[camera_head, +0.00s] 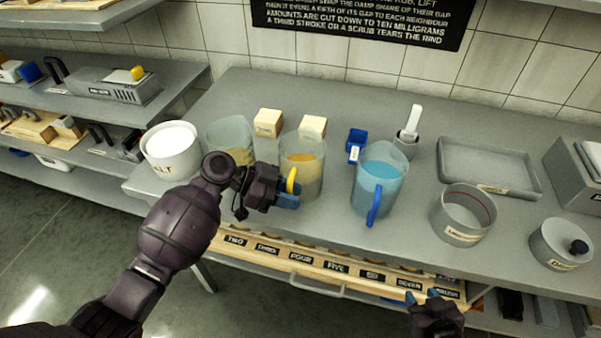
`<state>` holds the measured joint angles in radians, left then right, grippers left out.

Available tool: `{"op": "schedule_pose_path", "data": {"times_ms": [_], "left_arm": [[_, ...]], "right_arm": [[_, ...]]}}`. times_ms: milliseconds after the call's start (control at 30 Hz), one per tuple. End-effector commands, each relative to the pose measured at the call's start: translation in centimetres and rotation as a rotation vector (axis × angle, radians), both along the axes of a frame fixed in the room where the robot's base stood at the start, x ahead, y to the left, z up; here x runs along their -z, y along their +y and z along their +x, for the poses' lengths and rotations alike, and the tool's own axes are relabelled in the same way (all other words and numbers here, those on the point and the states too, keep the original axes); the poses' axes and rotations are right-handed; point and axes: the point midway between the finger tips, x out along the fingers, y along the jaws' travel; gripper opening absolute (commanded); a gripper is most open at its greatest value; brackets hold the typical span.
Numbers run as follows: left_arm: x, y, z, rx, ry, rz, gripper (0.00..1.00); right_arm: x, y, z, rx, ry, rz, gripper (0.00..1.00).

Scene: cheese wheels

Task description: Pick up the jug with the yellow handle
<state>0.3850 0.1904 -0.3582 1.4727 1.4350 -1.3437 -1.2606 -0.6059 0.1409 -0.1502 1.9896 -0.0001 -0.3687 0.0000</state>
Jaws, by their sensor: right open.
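The jug with the yellow handle (304,158) stands on the grey counter with yellowish contents. Its yellow handle (292,180) faces the front left. My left gripper (287,198) is at this handle, its blue fingertips overlapping the handle's lower part. The view does not show whether its fingers are closed on the handle. A jug with a blue handle (382,170) and blue contents stands to the right. Another clear jug (230,135) stands to the left, partly hidden behind my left gripper. My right gripper (422,296) is open and empty in front of the counter, low at the right.
A white tub (171,148) stands at the counter's left end.

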Motion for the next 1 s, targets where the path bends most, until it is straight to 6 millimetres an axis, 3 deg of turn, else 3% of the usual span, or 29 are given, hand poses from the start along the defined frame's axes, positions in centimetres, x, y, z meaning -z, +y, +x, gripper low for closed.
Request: {"op": "schedule_pose_path", "data": {"times_ms": [33,200,1000], "left_arm": [[0.0,0.0,0.0,0.0,0.0,0.0,0.22],[0.0,0.0,0.0,0.0,0.0,0.0,0.0],[0.0,0.0,0.0,0.0,0.001,0.0,0.0]], "right_arm": [[-0.1,0.0,0.2,-0.002,-0.004,0.0,0.43],[-0.4,0.0,0.6,-0.005,-0.014,-0.002,0.43],[0.3,-0.1,-0.3,0.0,0.008,-0.002,0.43]]}}
